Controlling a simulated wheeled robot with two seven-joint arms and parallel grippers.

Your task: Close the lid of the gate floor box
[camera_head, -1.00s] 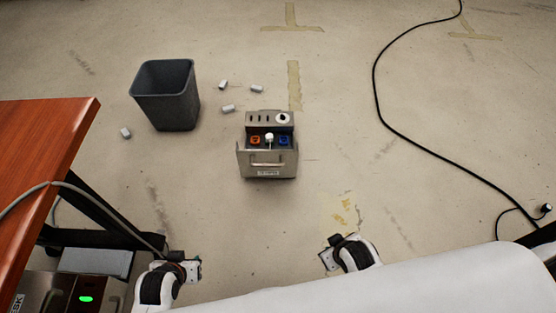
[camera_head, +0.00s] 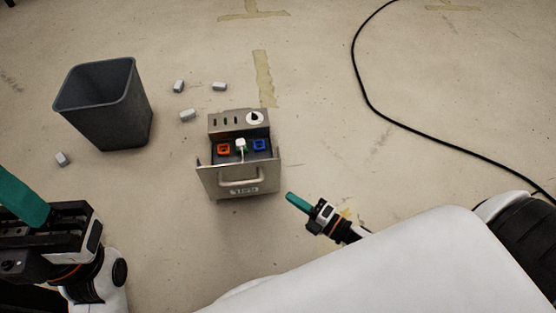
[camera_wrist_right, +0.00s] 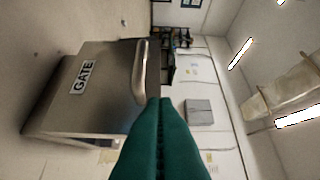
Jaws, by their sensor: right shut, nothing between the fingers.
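The gate floor box (camera_head: 240,150) is a metal box standing on the floor, its inside uncovered. An orange, a white and a blue fitting show inside, before a back panel with a round dial. A metal panel with a handle (camera_head: 239,182) stands up along its near side. The right wrist view shows this panel close up, with a GATE label (camera_wrist_right: 83,78) and the handle (camera_wrist_right: 140,72). My right gripper (camera_head: 290,197) is shut and empty, its teal fingers just right of the panel, apparently apart from it. My left gripper (camera_head: 22,196) is at the lower left, partly cut off.
A dark grey bin (camera_head: 108,108) stands left of the box. Several small pale blocks (camera_head: 187,115) lie on the floor around it. A black cable (camera_head: 372,102) curves across the floor on the right. The floor between box and cable is mostly clear.

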